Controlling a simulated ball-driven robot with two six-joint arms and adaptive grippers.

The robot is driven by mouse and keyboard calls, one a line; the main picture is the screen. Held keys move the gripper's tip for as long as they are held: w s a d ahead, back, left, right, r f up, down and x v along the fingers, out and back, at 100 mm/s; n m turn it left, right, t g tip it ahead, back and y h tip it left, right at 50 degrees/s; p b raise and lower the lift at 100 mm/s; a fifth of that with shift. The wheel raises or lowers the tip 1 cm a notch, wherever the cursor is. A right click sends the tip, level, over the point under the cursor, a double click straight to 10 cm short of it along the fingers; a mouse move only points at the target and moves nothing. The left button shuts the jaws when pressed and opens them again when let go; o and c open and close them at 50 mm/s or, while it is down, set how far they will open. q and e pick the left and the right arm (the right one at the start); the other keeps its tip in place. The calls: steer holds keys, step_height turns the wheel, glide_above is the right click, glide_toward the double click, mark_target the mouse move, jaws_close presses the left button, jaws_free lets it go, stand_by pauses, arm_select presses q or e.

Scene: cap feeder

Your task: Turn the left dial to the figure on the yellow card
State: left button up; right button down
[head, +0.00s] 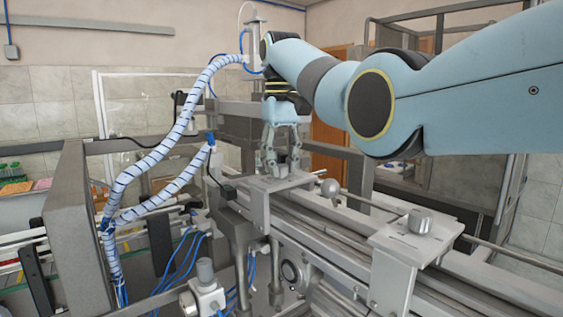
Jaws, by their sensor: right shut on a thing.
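My right gripper (281,165) reaches down from the upper right and points straight down over a grey metal plate (256,184) on the machine. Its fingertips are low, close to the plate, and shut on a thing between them. That thing is at the place of the left dial, but the fingers hide it, so I cannot read its setting. A second dial, a silver knob (420,221), stands free on another plate (392,243) at the right. I cannot make out a yellow card. My left gripper is not in view.
Metal rails (345,232) run between the two plates. A round knob on a lever (330,187) stands right of the gripper. A striped hose (180,125) arches at the left. A grey box (75,235) stands at the left.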

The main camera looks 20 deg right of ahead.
mark_target(280, 164)
steer(key=c, duration=1)
jaws_free()
steer(key=shift+c, duration=0.2)
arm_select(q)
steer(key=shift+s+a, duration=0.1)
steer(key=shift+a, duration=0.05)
arm_select(e)
steer(key=shift+n, duration=0.8)
step_height(280, 164, up, 12)
steer(key=m, duration=2.4)
steer(key=shift+w+m, duration=0.15)
steer(key=shift+m, duration=0.15)
